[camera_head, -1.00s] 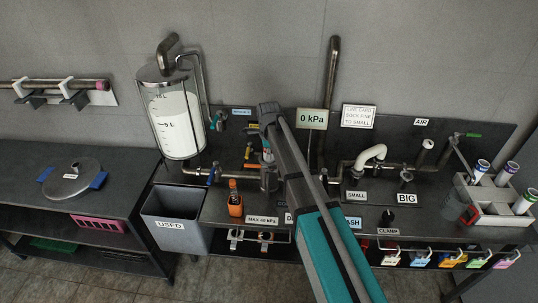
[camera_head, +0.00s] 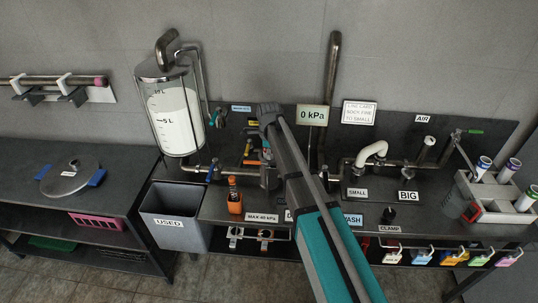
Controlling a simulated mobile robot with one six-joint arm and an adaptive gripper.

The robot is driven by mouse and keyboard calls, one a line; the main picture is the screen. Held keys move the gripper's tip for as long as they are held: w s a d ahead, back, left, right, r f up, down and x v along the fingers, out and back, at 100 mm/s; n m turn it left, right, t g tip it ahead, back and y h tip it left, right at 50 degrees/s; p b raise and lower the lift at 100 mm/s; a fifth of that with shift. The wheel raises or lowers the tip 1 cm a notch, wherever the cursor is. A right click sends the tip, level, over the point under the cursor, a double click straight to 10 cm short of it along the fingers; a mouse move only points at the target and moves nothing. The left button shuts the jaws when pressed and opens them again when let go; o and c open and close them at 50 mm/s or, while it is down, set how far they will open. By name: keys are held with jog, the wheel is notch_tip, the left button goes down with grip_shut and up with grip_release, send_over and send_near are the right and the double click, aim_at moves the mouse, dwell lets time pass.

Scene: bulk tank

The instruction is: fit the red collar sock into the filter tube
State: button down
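My arm reaches from the lower middle of the picture to the back of the bench, and its own links cover much of what lies behind it. My gripper (camera_head: 266,150) is at the far end of the arm, just above a grey upright cylinder (camera_head: 268,178) in the pipe line, which looks like the filter tube. Its fingers are too small and too hidden to tell whether they are open. I cannot make out a red collar sock at the gripper. A small red patch (camera_head: 470,213) shows at the front of the grey sock rack (camera_head: 493,212) on the right.
A glass milk tank (camera_head: 178,115) stands at the left of the bench. The grey USED bin (camera_head: 175,217) is at the front left, near an orange bottle (camera_head: 235,200). A gauge sign reads 0 kPa (camera_head: 312,116). White bent pipe (camera_head: 370,153) and a black clamp knob (camera_head: 389,213) are right of my arm.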

jog(key=c, duration=0.7)
grip_release()
jog(key=shift+r, duration=0.1)
notch_tip(320, 180, up, 13)
jog(key=p, duration=1.3)
dwell(0.6)
jog(key=shift+s+d+f+n+b, duration=1)
jog(key=shift+s+d+n, duration=2.05)
jog(key=shift+s+d, duration=0.85)
jog(key=shift+s+d+f+n+b, duration=0.9)
jog(key=shift+s+d+n, duration=2.1)
jog(key=shift+s+d, duration=0.9)
jog(key=shift+s+d+f+n+b, duration=1)
jog(key=shift+s+d+n, duration=2.05)
jog(key=shift+s+d, duration=0.85)
